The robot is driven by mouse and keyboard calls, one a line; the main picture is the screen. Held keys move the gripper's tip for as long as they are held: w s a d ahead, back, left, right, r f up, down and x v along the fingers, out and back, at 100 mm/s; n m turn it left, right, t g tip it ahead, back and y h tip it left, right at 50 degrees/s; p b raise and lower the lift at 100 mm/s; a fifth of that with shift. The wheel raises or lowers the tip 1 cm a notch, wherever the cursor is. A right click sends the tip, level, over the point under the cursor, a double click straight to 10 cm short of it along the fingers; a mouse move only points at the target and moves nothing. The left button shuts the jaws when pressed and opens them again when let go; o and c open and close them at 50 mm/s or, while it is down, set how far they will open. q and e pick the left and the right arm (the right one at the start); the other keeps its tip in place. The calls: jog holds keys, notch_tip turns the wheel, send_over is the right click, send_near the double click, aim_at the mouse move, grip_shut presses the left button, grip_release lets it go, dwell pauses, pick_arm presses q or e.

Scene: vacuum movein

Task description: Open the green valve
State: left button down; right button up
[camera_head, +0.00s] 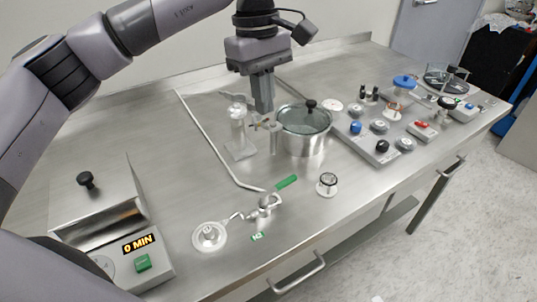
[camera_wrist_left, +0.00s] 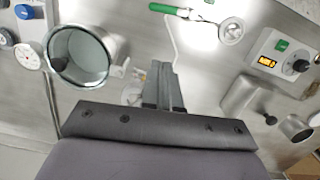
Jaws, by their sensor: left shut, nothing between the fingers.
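The green valve has a green lever handle (camera_head: 287,182) on a metal valve body (camera_head: 264,203), near the front of the steel table. A green label (camera_head: 257,237) lies just in front of it. In the left wrist view the green handle (camera_wrist_left: 168,9) shows at the top edge. My left gripper (camera_head: 264,108) is shut and empty, pointing down above the table, behind the valve and beside the glass-lidded pot. In the left wrist view its fingers (camera_wrist_left: 162,72) are together, apart from the handle. My right gripper is not in view.
The glass-lidded pot (camera_head: 303,133) stands right of my left gripper, with a clear stand (camera_head: 239,140) to its left. A timer box (camera_head: 140,262) is at the front left. A round metal disc (camera_head: 209,237) and small gauge (camera_head: 327,183) flank the valve. Knobbed panels (camera_head: 382,146) fill the right.

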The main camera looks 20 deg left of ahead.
pick_arm(q)
jog(key=p, duration=0.1)
send_near(279, 188)
jog(key=w+a+f, duration=0.3)
jog(key=w+f, duration=0.1)
jog(key=f, duration=0.1)
jog(key=shift+s+d+f+p, duration=0.2)
jog(key=shift+s+d, duration=0.05)
jog(key=shift+d, duration=0.3)
jog(key=shift+s+d+f+p, duration=0.2)
jog(key=shift+s+d, duration=0.1)
jog(key=shift+d, duration=0.25)
jog(key=shift+s+d+f, duration=0.25)
jog(key=shift+d+f, duration=0.2)
jog(key=shift+d, duration=0.05)
